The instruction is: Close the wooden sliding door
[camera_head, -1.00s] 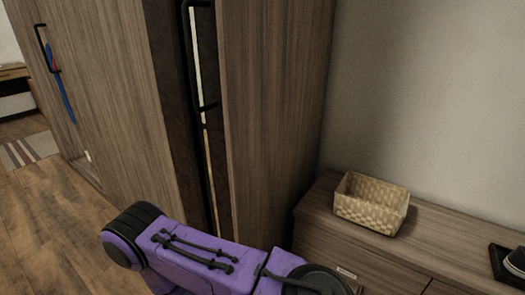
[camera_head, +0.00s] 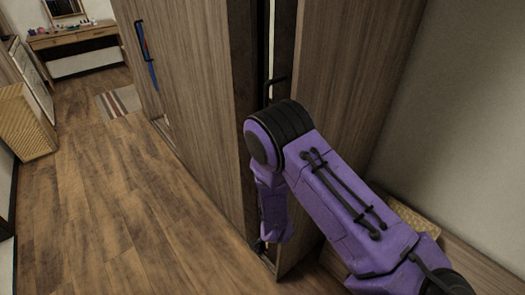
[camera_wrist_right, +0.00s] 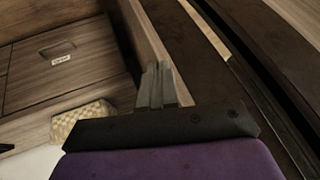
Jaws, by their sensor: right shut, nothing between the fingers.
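My right gripper (camera_head: 266,246) hangs low in front of the gap. In the right wrist view its closed, empty fingers (camera_wrist_right: 158,84) are close to the wooden panel's edge (camera_wrist_right: 148,40); contact cannot be told. My left gripper is out of view.
A low wooden cabinet with a woven basket (camera_head: 412,218) stands at right, partly behind my arm; the basket also shows in the wrist view (camera_wrist_right: 82,120). Open wooden floor (camera_head: 120,200) lies left of the wardrobe. A striped rug (camera_head: 118,102) and desk (camera_head: 75,38) are farther back.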

